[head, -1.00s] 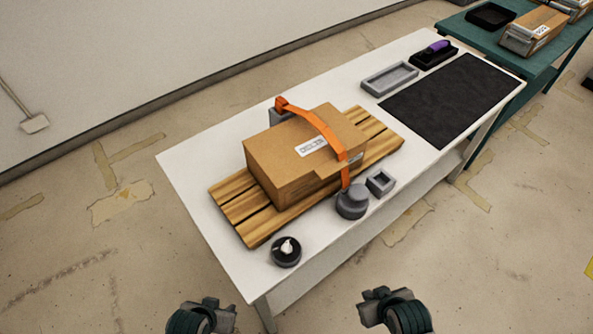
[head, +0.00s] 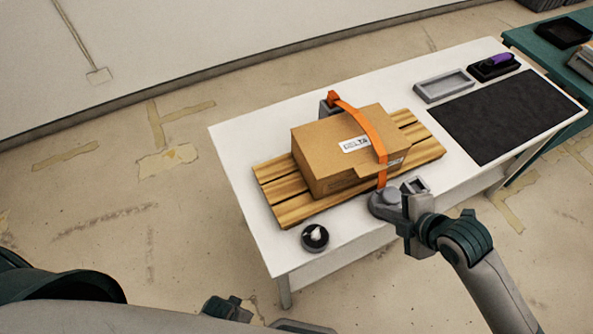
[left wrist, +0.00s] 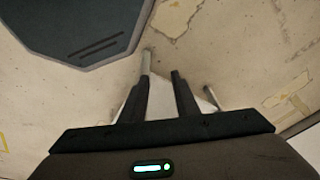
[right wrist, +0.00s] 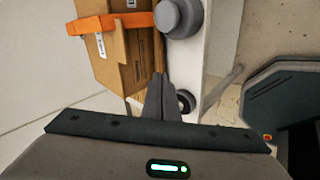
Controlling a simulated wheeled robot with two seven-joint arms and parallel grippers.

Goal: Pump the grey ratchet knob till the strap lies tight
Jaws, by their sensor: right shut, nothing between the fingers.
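The grey round ratchet knob (head: 386,196) sits on a grey base at the table's front edge, beside a cardboard box (head: 325,162). An orange strap (head: 372,133) runs over the box from a grey block behind it down to the knob side. The strap looks arched over the box top; I cannot tell how tight it lies. My right gripper (head: 405,203) is shut and empty close beside the knob. In the right wrist view the knob (right wrist: 180,16) shows beyond the shut fingertips, apart from them. My left gripper (left wrist: 161,76) is open and empty, away from the table.
The box rests on a slatted wooden pallet (head: 275,188) on the white table (head: 240,150). A grey tray (head: 444,86) and black mat (head: 515,115) lie right.

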